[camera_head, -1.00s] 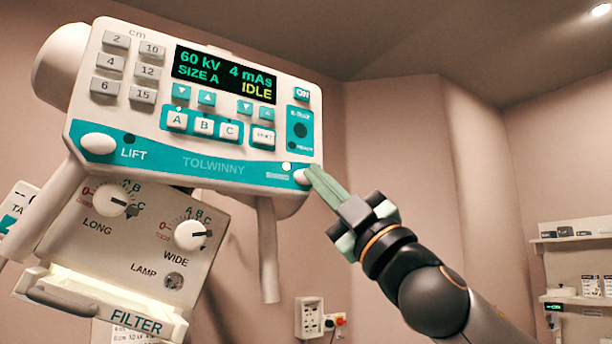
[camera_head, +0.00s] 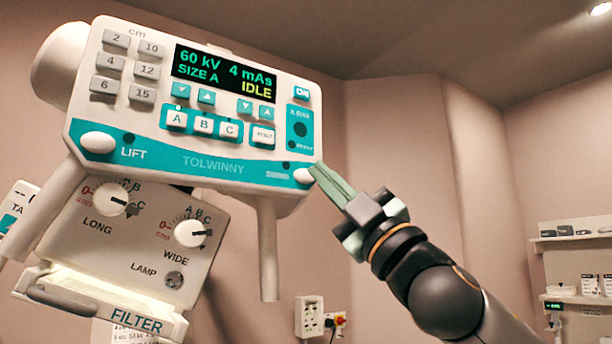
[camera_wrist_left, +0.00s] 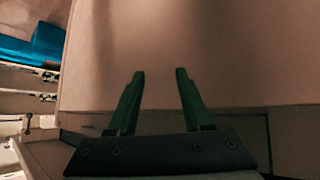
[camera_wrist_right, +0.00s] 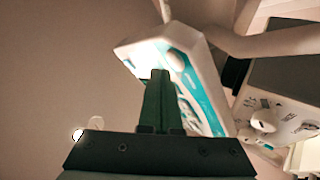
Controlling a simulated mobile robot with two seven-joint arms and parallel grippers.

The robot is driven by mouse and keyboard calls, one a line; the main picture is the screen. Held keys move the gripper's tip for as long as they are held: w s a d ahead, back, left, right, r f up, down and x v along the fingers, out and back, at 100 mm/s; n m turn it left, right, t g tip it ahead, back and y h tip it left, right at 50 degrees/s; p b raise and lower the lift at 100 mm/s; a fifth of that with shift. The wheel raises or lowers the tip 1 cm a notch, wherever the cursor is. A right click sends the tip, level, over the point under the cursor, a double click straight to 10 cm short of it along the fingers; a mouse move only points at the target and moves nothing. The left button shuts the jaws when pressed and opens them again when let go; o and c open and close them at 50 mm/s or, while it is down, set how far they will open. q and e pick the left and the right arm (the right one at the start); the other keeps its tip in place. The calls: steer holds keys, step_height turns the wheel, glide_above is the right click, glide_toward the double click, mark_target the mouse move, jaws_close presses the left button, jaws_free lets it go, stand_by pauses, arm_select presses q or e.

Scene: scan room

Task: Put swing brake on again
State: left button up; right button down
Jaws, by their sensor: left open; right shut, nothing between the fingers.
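The control panel (camera_head: 215,172) of the tube head fills the upper left of the head view; its display reads IDLE. A white rounded knob (camera_head: 304,176) sits at the panel's lower right end, beside a label too small to read. The small lamp (camera_head: 292,172) by this knob is dark. My right gripper (camera_head: 316,170) is shut and empty, its fingertips right at the knob's right side; I cannot tell whether they touch. In the right wrist view its shut fingers (camera_wrist_right: 160,75) overlap the panel (camera_wrist_right: 203,75). My left gripper (camera_wrist_left: 160,72) is open and empty, away from the panel.
A matching LIFT knob (camera_head: 98,142) is at the panel's left end. Below hangs the collimator box (camera_head: 140,230) with LONG and WIDE dials.

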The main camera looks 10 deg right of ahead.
steer(key=shift+s+d, duration=0.3)
steer(key=shift+s, duration=0.5)
steer(key=shift+s+d, duration=0.25)
steer(key=shift+s, duration=0.55)
steer(key=shift+s+d, duration=0.3)
steer(key=shift+s, duration=0.5)
